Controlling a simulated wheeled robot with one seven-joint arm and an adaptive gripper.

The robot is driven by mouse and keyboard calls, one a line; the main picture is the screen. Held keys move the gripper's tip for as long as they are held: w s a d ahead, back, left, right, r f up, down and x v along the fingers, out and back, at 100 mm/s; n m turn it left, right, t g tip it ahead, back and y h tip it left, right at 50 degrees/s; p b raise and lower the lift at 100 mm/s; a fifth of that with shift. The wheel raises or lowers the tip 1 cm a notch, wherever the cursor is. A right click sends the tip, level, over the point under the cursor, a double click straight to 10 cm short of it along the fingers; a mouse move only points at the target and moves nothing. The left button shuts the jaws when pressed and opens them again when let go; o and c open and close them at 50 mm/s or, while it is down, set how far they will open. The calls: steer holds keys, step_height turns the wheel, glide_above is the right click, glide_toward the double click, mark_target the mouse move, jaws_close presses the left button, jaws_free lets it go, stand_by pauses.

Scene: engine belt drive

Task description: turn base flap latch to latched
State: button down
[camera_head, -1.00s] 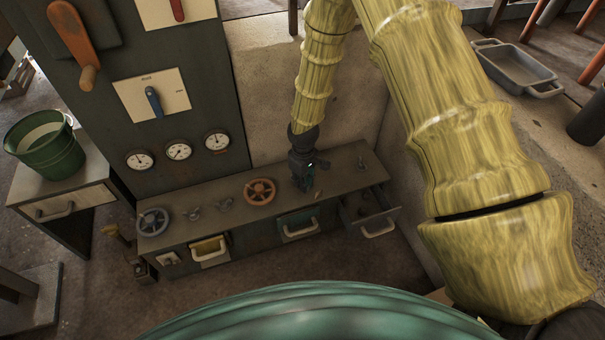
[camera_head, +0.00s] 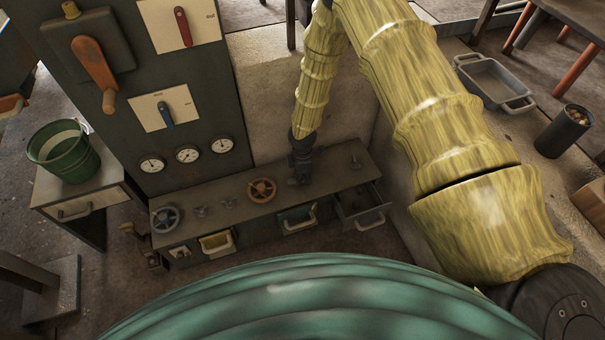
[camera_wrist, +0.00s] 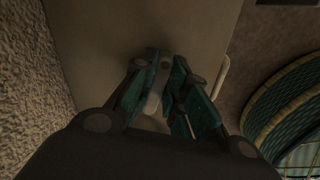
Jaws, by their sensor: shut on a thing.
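My gripper (camera_head: 301,181) points down at the top of a long low bench (camera_head: 225,206), right of the orange handwheel (camera_head: 261,190). In the wrist view my gripper (camera_wrist: 166,62) has its teal fingers closed around a small part by the bench top. A pale grey piece of it (camera_wrist: 152,103) shows between the fingers. I take this part to be the base flap latch, but the fingers hide most of it. Its angle cannot be read. In the head view it is hidden behind the gripper.
A grey handwheel (camera_head: 165,220) and small knobs (camera_head: 228,203) stand left on the bench, another small knob (camera_head: 355,163) right. An open drawer (camera_head: 362,207) juts out at the front right. A panel with gauges (camera_head: 187,154) rises behind. A green bucket (camera_head: 64,151) stands at left.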

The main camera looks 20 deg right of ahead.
steer(key=shift+w+n+p, duration=0.2)
steer(key=shift+n+p, duration=0.35)
steer(key=shift+n, duration=0.45)
steer(key=c, duration=1.4)
jaws_free()
step_height(320, 180, up, 12)
